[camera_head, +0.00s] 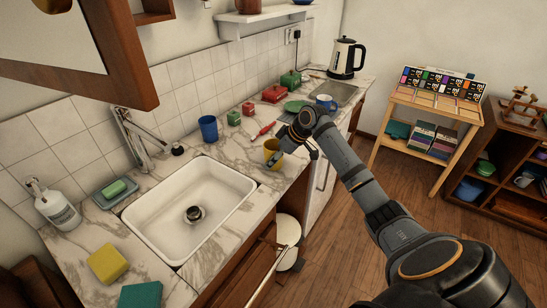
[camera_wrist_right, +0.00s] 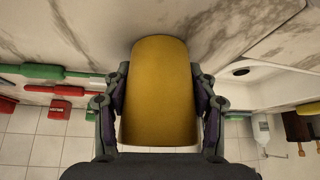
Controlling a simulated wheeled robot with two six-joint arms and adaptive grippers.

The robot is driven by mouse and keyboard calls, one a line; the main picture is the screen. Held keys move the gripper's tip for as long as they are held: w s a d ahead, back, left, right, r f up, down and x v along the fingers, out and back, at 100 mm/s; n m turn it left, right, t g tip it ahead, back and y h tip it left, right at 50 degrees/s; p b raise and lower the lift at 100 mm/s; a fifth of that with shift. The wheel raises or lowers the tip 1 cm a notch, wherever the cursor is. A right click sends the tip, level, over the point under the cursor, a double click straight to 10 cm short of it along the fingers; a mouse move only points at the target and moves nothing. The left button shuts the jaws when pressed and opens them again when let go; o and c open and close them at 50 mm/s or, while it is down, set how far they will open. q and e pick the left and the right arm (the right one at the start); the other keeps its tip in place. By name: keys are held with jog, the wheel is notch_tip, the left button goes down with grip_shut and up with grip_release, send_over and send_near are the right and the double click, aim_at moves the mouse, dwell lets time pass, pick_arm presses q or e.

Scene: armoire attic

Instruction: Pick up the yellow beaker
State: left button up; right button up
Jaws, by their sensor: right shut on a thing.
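The yellow beaker (camera_head: 271,149) is on or just above the marble counter, right of the sink, in the head view. In the right wrist view the yellow beaker (camera_wrist_right: 160,90) fills the middle, between the two fingers. My right gripper (camera_head: 279,157) is shut on the beaker, with a finger on each side of it; it also shows in the right wrist view (camera_wrist_right: 160,108). I cannot tell whether the beaker touches the counter. My left gripper is not in view.
A white sink (camera_head: 160,205) lies left of the beaker. A blue cup (camera_head: 208,128), a red-handled tool (camera_head: 264,129), a green plate (camera_head: 294,106) and a blue mug (camera_head: 325,102) stand around. A kettle (camera_head: 346,58) is at the far end. The counter's front edge is close.

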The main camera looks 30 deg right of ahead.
jog(key=shift+r, duration=0.55)
jog(key=s+r, duration=0.1)
jog(key=r, duration=0.1)
jog(key=s+r, duration=0.1)
jog(key=r, duration=0.2)
jog(key=s+a+r+b, duration=0.1)
jog(key=s+r, duration=0.1)
jog(key=shift+s+a+r, duration=0.1)
jog(key=shift+r, duration=0.05)
jog(key=s+a+r+b, duration=0.3)
jog(key=s+r+b, duration=0.1)
jog(key=s+b, duration=0.3)
jog(key=shift+s+a+r, duration=0.25)
jog(key=shift+s+r, duration=0.05)
jog(key=shift+s, duration=0.7)
